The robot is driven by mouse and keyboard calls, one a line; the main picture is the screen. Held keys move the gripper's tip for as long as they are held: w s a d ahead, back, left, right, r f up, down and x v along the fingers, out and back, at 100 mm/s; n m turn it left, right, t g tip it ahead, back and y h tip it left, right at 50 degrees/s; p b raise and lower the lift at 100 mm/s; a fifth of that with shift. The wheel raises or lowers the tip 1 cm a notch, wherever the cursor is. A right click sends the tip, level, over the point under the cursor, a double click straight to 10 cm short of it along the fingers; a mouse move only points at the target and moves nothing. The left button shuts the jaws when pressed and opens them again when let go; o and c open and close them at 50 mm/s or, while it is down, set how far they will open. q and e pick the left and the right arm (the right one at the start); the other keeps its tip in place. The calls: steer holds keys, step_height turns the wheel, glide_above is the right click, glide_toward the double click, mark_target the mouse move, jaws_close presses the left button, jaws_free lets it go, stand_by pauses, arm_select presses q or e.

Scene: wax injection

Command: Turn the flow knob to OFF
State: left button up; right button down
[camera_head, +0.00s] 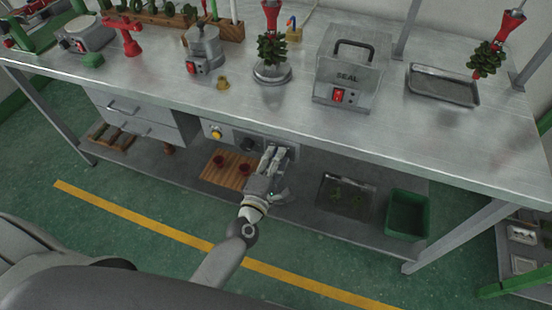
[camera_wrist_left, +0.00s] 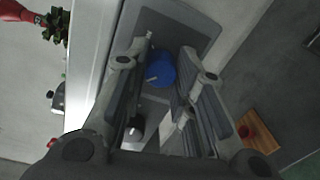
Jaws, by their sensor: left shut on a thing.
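A blue round knob (camera_wrist_left: 162,69) sits on a grey panel (camera_wrist_left: 186,22) in the left wrist view, with a small pale mark on its left side. My left gripper (camera_wrist_left: 166,58) is shut on this knob, one finger on each side. In the head view the left gripper (camera_head: 273,155) reaches the right part of the control panel (camera_head: 231,135) under the bench top and hides the blue knob. A black knob (camera_head: 248,145) is on the panel just left of the gripper; a dark knob also shows between the fingers in the wrist view (camera_wrist_left: 135,128). No labels are readable. My right gripper is not in view.
A yellow button (camera_head: 216,133) is at the panel's left. The steel bench top (camera_head: 290,115) overhangs the panel. On the lower shelf are a wooden board (camera_head: 222,177) with red pieces, a dark tray (camera_head: 345,207) and a green bin (camera_head: 408,215). The floor in front is clear.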

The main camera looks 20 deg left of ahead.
arm_select(q)
steer(key=o, duration=1)
steer(key=shift+o, duration=0.2)
steer(key=shift+s, duration=0.15)
steer(key=s, duration=1.1)
steer(key=shift+s+a+r, duration=0.25)
steer(key=shift+s, duration=0.15)
